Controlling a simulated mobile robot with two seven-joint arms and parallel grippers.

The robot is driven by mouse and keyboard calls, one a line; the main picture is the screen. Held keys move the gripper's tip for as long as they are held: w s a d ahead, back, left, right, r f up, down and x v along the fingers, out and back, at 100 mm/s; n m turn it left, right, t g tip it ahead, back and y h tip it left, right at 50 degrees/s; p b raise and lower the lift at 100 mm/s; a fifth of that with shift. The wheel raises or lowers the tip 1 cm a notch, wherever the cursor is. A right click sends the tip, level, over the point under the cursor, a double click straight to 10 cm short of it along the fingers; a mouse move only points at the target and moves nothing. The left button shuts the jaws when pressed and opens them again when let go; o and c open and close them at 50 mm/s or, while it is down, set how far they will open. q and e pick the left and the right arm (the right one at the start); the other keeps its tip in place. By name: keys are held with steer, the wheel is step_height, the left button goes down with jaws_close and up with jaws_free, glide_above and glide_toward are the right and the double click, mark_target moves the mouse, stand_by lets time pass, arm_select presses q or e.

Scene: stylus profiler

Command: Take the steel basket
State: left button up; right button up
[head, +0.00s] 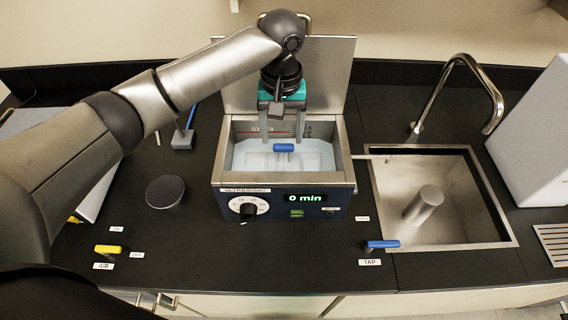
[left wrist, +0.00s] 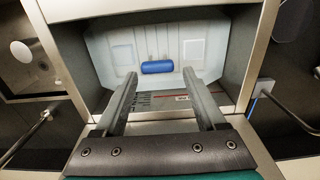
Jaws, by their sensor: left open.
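The basket's blue handle (head: 284,148) shows inside the open ultrasonic bath (head: 226,180). It also shows in the left wrist view (left wrist: 157,67). Pale liquid and pale panels surround the handle; I cannot clearly make out the steel body of the basket below it. In the left wrist view the fingertips (left wrist: 160,74) lie on either side of the blue handle, and no contact shows. My right gripper is not in view.
The bath's raised lid (head: 328,75) stands behind my left gripper. A sink (head: 470,215) with a grey cylinder (head: 424,205) and a curved faucet (head: 462,62) is at the right. A dark round disc (head: 165,191) lies left of the bath. The black counter in front is mostly clear.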

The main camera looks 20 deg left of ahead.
mark_target(283, 145)
arm_select(q)
step_height(283, 145, down, 3)
steer(key=shift+w, duration=0.1)
steer(key=shift+f, duration=0.5)
steer(key=f, duration=0.5)
steer(key=shift+s+d, duration=0.2)
steer(key=shift+s, duration=0.05)
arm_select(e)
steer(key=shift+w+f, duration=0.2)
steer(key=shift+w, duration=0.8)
arm_select(q)
steer(key=c, duration=0.3)
jaws_close()
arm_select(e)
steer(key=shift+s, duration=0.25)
